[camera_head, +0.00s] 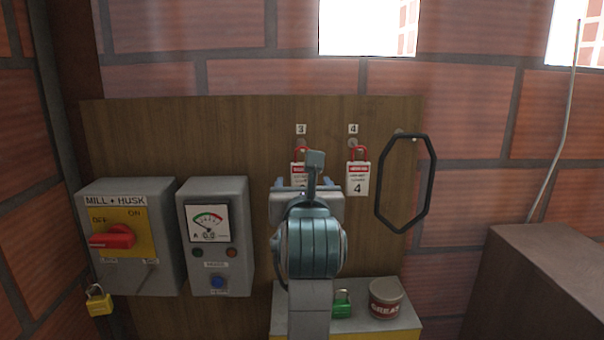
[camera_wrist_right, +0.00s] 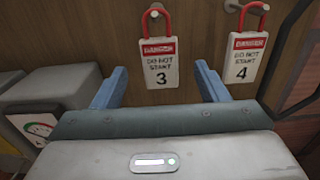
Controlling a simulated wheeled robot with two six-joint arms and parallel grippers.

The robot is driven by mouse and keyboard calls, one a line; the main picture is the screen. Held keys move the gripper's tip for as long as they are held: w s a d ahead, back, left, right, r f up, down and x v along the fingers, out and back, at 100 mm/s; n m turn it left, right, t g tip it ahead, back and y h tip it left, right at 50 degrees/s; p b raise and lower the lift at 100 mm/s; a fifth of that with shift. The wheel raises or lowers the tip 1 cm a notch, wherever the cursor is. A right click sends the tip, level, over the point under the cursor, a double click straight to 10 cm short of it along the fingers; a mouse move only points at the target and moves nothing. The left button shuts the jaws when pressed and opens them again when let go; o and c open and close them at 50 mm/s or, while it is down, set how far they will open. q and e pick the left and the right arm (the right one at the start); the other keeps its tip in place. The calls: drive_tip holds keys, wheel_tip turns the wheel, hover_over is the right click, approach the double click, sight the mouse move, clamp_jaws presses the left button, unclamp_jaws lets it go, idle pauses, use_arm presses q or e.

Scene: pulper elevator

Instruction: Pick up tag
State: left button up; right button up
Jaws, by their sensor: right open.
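Two white tags with red headers reading "Danger, do not start" hang by red shackles from pegs on the wooden board. Tag 3 (camera_wrist_right: 161,66) is on the left and tag 4 (camera_wrist_right: 243,60) on the right; in the head view tag 3 (camera_head: 299,170) is partly covered by my right arm, while tag 4 (camera_head: 357,178) shows clear. My right gripper (camera_wrist_right: 160,80) is open in front of the board, with its blue fingers either side of tag 3 in the wrist view. Nothing is between the fingers that I can see as gripped. My left gripper is not in view.
On the board's left are a "Mill + Husk" switch box (camera_head: 130,275) with a red handle and a meter box (camera_head: 217,275). A black loop (camera_head: 379,190) hangs right of tag 4. Below stand a green padlock (camera_head: 341,304) and a grease can (camera_head: 386,298). A yellow padlock (camera_head: 98,302) hangs lower left.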

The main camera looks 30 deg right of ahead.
sight(302, 175)
drive_tip(key=shift+p+x, duration=0.3)
drive_tip(key=shift+x, duration=0.9)
drive_tip(key=shift+w+d+r+p, duration=0.25)
drive_tip(key=shift+w+p, duration=0.1)
drive_tip(key=shift+p, duration=0.2)
drive_tip(key=p+x, duration=0.2)
drive_tip(key=x, duration=0.2)
drive_tip(key=shift+p, duration=0.4)
drive_tip(key=shift+w+d+f, duration=0.1)
drive_tip(key=shift+w+d, duration=0.05)
drive_tip(key=shift+d, duration=0.05)
drive_tip(key=shift+a, duration=0.1)
drive_tip(key=shift+a, duration=0.1)
drive_tip(key=shift+c, duration=1.1)
drive_tip(key=c, duration=0.8)
drive_tip(key=shift+c, duration=0.2)
